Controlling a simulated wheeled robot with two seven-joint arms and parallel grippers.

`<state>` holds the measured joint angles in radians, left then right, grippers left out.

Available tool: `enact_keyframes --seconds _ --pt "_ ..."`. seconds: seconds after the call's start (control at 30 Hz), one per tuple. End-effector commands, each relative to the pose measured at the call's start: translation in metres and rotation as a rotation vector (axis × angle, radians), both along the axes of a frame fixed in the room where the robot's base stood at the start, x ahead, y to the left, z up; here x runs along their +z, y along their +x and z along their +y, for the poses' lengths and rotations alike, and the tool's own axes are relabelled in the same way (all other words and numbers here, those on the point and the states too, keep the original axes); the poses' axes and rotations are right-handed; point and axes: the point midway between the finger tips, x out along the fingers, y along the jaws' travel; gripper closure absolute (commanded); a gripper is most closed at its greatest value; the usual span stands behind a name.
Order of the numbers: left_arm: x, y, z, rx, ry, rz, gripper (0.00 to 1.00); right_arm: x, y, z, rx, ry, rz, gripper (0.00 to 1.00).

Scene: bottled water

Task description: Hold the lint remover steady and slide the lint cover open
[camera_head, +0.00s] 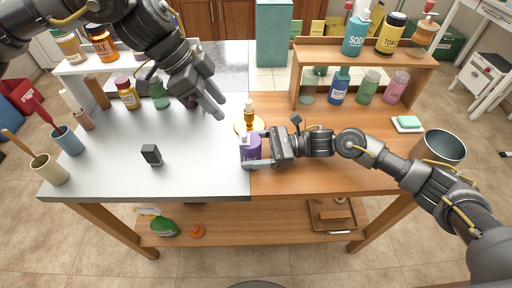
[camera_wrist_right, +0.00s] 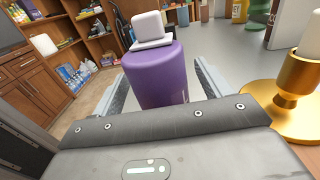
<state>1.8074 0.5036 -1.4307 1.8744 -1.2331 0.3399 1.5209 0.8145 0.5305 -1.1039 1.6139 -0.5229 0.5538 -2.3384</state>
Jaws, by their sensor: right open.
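A purple container (camera_head: 250,151) with a white top stands near the seam between the grey and wooden worktops. In the right wrist view the purple container (camera_wrist_right: 155,75) is upright between the fingers, with gaps beside it. My right gripper (camera_head: 246,151) is open around it. A small dark grey block with a lighter base (camera_head: 151,155) stands on the grey top at the left; I cannot tell for certain which of these is the lint remover. My left gripper (camera_head: 212,100) hangs above the grey top, apart from both. Its finger gap is not clear.
A gold candle holder (camera_head: 249,122) stands just behind the purple container. Several bottles stand along the back and on a wooden shelf (camera_head: 365,53) at the right. Cups (camera_head: 52,170) stand at the left edge. The front grey top (camera_head: 200,175) is clear.

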Motion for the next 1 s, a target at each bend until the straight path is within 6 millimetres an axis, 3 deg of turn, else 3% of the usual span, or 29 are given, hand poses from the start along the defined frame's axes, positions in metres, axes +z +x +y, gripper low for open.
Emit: enact_keyframes --seconds 0.13,0.5,1.0 --pt "0.0 0.0 0.0 0.0 0.0 0.0 0.64 -0.0001 -0.0001 -0.0001 0.0 0.0 0.0 0.26" --pt "0.0 0.0 0.0 0.0 0.0 0.0 0.64 0.0 0.0 -0.0003 0.0 0.0 0.0 0.74" --pt "0.0 0.0 0.0 0.0 0.0 0.0 0.64 0.0001 0.0 -0.0004 0.0 0.0 0.0 0.74"
